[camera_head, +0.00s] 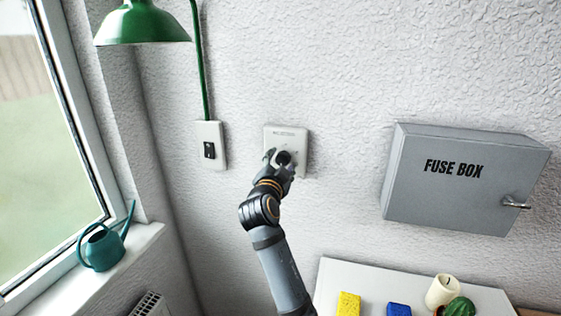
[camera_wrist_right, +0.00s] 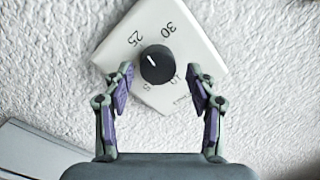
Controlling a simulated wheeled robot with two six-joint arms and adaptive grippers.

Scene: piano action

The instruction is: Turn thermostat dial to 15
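The thermostat is a white square plate (camera_head: 299,139) on the wall, with a black round dial (camera_head: 284,157). In the right wrist view the plate (camera_wrist_right: 188,35) looks turned, and the dial (camera_wrist_right: 157,66) has a white mark pointing up-left, roughly towards the 25. The 30 is readable; other numbers lower down are partly hidden or unclear. My right gripper (camera_head: 280,158) is in front of the plate; in the wrist view its fingers (camera_wrist_right: 160,76) are open, one on each side of the dial, with gaps visible. My left gripper is not in view.
A light switch (camera_head: 217,135) with a green lamp (camera_head: 142,22) above is left of the thermostat. A grey fuse box (camera_head: 460,185) protrudes at right. A white surface (camera_head: 345,272) below holds a candle (camera_head: 442,292) and sponges. A watering can (camera_head: 101,248) stands on the sill.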

